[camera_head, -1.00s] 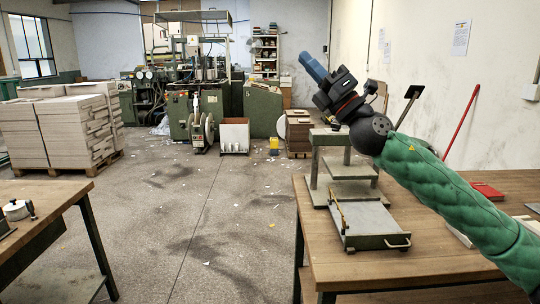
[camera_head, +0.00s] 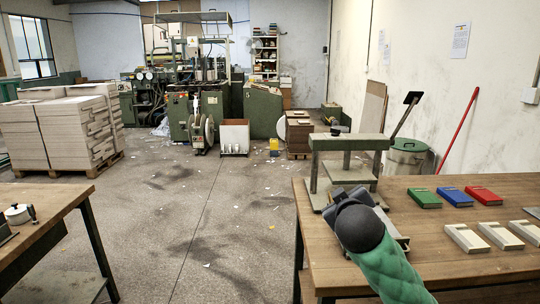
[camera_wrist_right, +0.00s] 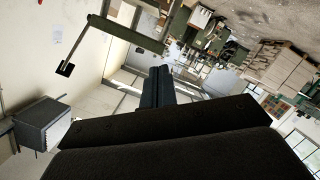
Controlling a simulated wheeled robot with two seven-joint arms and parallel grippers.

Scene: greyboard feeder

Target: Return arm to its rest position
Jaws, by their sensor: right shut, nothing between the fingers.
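My right arm, in a green padded sleeve, comes in from the bottom of the head view. Its rounded black joint faces the camera, over the table's front left part and in front of the press. In the right wrist view my right gripper (camera_wrist_right: 157,85) shows as two dark fingers lying together, shut and empty. It points out into open room, touching nothing that I can see. My left gripper is in neither view.
The wooden table (camera_head: 330,270) on the right carries a grey-green press (camera_head: 349,142), green (camera_head: 425,198), blue (camera_head: 455,197) and red (camera_head: 484,195) cases, and several pale trays. A green bin (camera_head: 405,158) stands behind it.

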